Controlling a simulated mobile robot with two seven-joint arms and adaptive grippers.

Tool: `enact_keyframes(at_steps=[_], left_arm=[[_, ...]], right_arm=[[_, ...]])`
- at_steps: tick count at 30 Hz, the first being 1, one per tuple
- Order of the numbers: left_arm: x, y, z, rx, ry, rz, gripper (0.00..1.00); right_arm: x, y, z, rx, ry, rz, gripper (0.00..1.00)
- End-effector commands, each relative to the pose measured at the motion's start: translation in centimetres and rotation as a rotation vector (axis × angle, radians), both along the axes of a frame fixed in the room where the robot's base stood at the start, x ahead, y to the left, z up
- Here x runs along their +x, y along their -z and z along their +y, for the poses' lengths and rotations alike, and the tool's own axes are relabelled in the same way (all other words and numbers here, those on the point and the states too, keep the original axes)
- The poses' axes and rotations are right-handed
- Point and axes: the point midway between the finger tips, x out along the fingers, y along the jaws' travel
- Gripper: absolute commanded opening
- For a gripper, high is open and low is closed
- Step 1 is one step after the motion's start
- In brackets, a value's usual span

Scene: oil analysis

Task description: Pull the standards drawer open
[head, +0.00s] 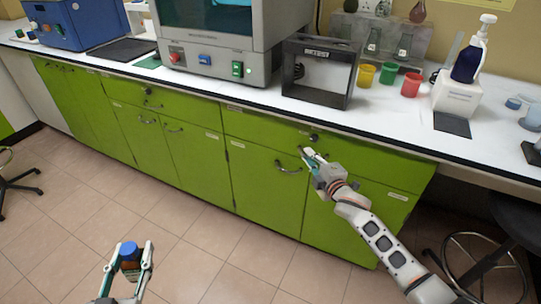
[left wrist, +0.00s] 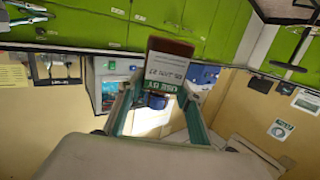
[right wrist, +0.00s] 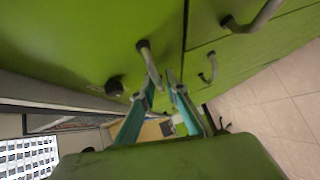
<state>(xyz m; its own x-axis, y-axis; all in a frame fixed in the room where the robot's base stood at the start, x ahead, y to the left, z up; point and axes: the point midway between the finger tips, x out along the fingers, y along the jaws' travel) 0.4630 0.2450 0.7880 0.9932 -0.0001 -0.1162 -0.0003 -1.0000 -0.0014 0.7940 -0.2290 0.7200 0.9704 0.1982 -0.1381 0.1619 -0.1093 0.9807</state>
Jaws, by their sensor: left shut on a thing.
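The upper right green drawer front (head: 270,127) is flush with the cabinet; I cannot read its label. Its curved metal handle (right wrist: 150,66) shows in the right wrist view. My right gripper (head: 308,153) is at this handle in the head view. In the right wrist view my right gripper (right wrist: 163,84) has its fingers apart, with the handle's end at the fingertips; I cannot tell whether they touch it. My left gripper (head: 130,256) is shut on a brown bottle with a blue cap (head: 129,249), low over the floor; its label shows in the left wrist view (left wrist: 168,68).
A round black lock (head: 314,138) sits on the drawer front. A cupboard handle (head: 288,168) is below. The white worktop (head: 270,98) carries instruments, coloured cups (head: 388,73) and a pump bottle (head: 468,60). A dark stool (head: 500,245) stands at right. The floor before the cabinet is clear.

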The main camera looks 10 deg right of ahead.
Motion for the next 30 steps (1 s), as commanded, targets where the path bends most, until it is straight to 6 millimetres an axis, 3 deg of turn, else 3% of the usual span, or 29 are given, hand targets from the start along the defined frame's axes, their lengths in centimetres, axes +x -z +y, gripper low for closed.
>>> enact_keyframes(at_steps=[2,3,4,11,17,23,30], left_arm=[[0.0,-0.1,0.0,0.0,0.0,-0.002,0.0],[0.0,-0.1,0.0,0.0,0.0,-0.002,0.0],[0.0,-0.1,0.0,0.0,0.0,-0.002,0.0],[0.0,-0.2,0.0,0.0,0.0,-0.003,0.0],[0.2,-1.4,0.0,0.0,0.0,-0.018,0.0],[0.6,-4.1,0.0,0.0,0.0,-0.051,0.0],[0.9,-6.9,0.0,0.0,0.0,-0.081,0.0]], right_arm=[[0.0,-0.1,0.0,0.0,0.0,0.0,0.14],[0.0,0.0,0.0,0.0,0.0,0.0,0.03],[0.0,-0.1,0.0,0.0,0.0,0.0,0.0],[-0.1,-0.1,0.0,0.0,0.0,0.0,0.0],[-1.5,-0.2,1.0,0.002,-0.001,0.0,0.0],[-5.3,-0.5,3.7,0.004,-0.001,0.0,0.0],[-12.0,-0.3,8.1,0.008,0.001,0.003,0.0]])
